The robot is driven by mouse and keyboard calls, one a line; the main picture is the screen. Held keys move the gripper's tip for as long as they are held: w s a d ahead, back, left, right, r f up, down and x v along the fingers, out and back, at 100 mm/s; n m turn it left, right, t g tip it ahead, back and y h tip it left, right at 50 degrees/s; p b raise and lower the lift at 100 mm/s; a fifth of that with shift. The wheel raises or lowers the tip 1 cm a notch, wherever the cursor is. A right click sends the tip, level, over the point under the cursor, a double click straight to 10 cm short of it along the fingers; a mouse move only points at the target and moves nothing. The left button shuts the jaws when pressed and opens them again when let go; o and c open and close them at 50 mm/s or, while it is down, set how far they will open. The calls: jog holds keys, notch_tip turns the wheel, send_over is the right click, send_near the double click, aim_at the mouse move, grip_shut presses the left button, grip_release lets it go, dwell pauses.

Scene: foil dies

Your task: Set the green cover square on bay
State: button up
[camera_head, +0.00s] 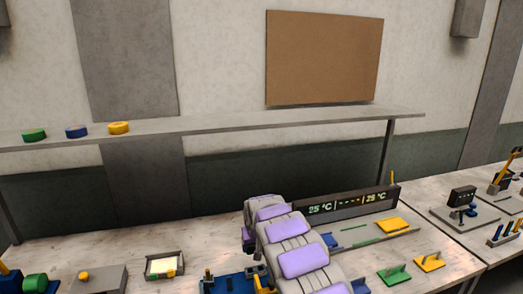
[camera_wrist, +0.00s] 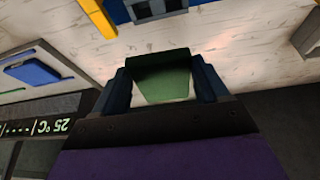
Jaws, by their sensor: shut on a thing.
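In the wrist view my gripper (camera_wrist: 162,70) is shut on a green piece (camera_wrist: 163,82), which looks like the green cover. It sits between the two dark fingers, with a pale green lower face. In the head view my arm hides the gripper and this piece. The bay (camera_head: 366,240) looks like a bare place edged by green strips on the tray in front of the display. A blue cover (camera_head: 331,240) lies to its left and a yellow cover (camera_head: 393,225) to its right. The held piece is apart from the bay.
A display (camera_head: 352,204) stands behind the tray. A green handled piece (camera_head: 395,274) and a yellow one (camera_head: 430,262) stand in front of it. A blue fixture (camera_head: 235,282) is left of my arm. A small framed box (camera_head: 163,265) stands further left.

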jog(key=s+d+r+m, duration=0.1)
jog(key=s+d+m, duration=0.1)
jog(key=s+d, duration=1.45)
jog(key=s, duration=0.5)
jog(key=shift+f+m+h, duration=0.3)
jog(key=shift+f+h, duration=0.05)
jog(key=shift+h, duration=0.05)
